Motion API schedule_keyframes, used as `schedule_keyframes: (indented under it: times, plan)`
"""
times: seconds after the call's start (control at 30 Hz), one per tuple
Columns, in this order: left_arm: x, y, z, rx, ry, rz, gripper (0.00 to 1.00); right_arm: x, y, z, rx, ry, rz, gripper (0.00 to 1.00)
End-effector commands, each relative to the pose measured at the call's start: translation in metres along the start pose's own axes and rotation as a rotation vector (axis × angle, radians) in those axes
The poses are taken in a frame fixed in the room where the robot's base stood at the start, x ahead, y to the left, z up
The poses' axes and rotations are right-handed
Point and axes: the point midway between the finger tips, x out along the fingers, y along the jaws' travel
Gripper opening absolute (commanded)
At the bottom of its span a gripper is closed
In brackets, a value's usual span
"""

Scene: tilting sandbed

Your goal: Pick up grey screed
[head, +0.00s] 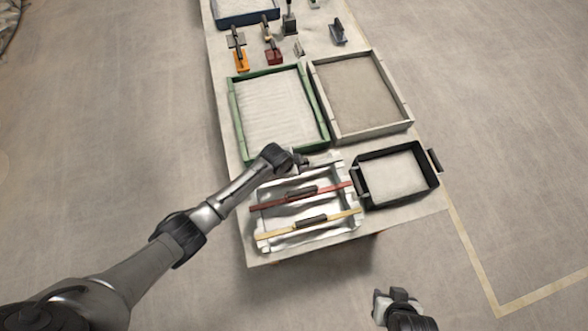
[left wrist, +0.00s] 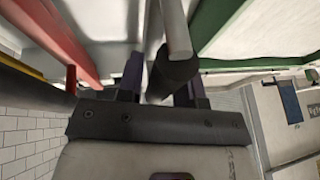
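The grey screed, a pale bar with a dark handle, shows in the left wrist view (left wrist: 176,28), its handle by my left gripper (left wrist: 162,88). The two fingers look spread, with a gap between the left finger and the handle; the handle partly hides the right finger. In the head view my left gripper (head: 302,162) is over the far end of the white rack (head: 345,229) and hides most of the grey screed. My right gripper (head: 388,294) is off the table's near side, away from the objects; its finger opening is unclear.
A red screed (head: 270,205) and a yellow screed (head: 280,233) lie across the rack. A green-framed sand tray (head: 238,115) is just beyond, with a grey-framed tray (head: 318,88) beside it. A black bin (head: 372,203) stands right of the rack. Hand tools lie at the far end.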

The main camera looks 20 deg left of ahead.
Motion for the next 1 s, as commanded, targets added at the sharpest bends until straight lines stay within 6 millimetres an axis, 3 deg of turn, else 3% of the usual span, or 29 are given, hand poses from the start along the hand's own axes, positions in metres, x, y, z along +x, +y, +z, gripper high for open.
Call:
schedule_keyframes:
  times: [0.33,0.7,1.0]
  plan:
    - [0.000,0.000,0.000,0.000,0.000,0.000,0.00,0.000,0.000,0.000,0.000,0.000,0.000,0.43]
    - [-0.004,-0.001,-0.002,0.000,0.003,-0.001,0.00,-0.001,0.002,0.000,-0.008,-0.001,0.006,0.43]
    - [-0.034,-0.009,-0.015,0.001,0.004,-0.004,0.00,-0.002,0.003,0.000,-0.009,-0.001,0.007,0.43]
